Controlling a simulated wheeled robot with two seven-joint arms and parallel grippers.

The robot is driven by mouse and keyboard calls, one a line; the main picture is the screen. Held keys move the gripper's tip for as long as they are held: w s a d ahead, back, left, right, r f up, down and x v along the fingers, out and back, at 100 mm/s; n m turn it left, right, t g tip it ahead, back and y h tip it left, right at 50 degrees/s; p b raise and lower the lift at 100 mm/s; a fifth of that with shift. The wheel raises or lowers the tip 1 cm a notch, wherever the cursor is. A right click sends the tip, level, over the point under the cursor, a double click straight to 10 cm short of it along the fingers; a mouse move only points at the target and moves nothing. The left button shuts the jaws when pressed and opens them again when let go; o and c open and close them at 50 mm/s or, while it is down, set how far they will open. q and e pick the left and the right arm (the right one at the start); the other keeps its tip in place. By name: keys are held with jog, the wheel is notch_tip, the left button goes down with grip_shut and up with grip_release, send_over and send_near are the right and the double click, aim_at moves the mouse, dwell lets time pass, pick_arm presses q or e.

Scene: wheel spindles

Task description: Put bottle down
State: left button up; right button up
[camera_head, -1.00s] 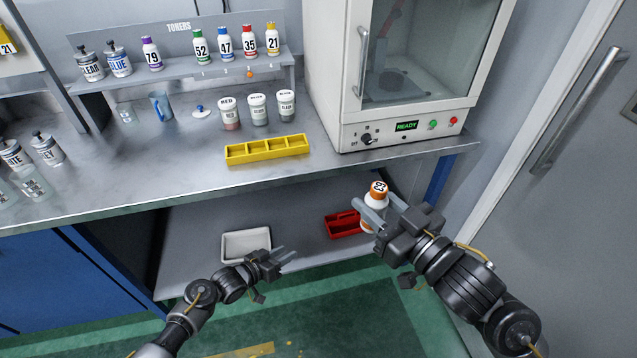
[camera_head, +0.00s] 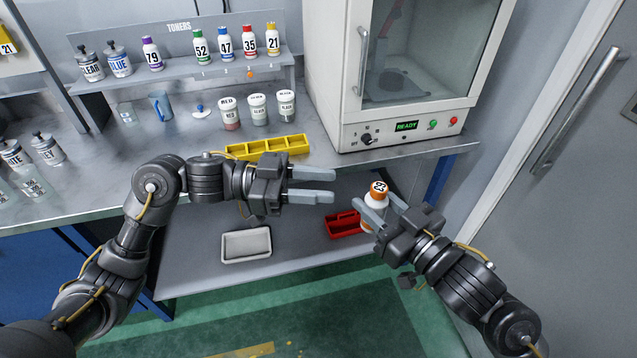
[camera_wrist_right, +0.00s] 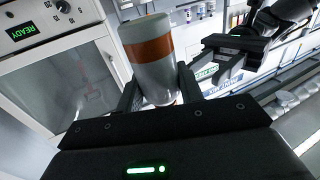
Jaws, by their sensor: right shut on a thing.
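My right gripper (camera_head: 380,215) is shut on a white bottle (camera_head: 376,203) with an orange cap, and holds it in front of the bench, near the red tray. In the right wrist view the bottle (camera_wrist_right: 156,70) stands between the two fingers, with an orange band near its end. My left gripper (camera_head: 310,185) is open and empty, its fingers pointing right toward the bottle and apart from it. The left gripper also shows at the upper right of the right wrist view (camera_wrist_right: 225,55).
A yellow divided tray (camera_head: 300,144) lies at the bench's front edge, partly behind my left arm. A red tray (camera_head: 342,225) and a white tray (camera_head: 246,244) lie on the lower shelf. A white oven (camera_head: 405,140) stands at the right. Several toner bottles (camera_head: 226,44) line the upper shelf.

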pick_arm(q)
jog(key=d, duration=1.2)
jog(key=shift+s, duration=0.1)
jog(key=c, duration=0.6)
grip_shut()
pick_arm(e)
jog(key=o, duration=1.1)
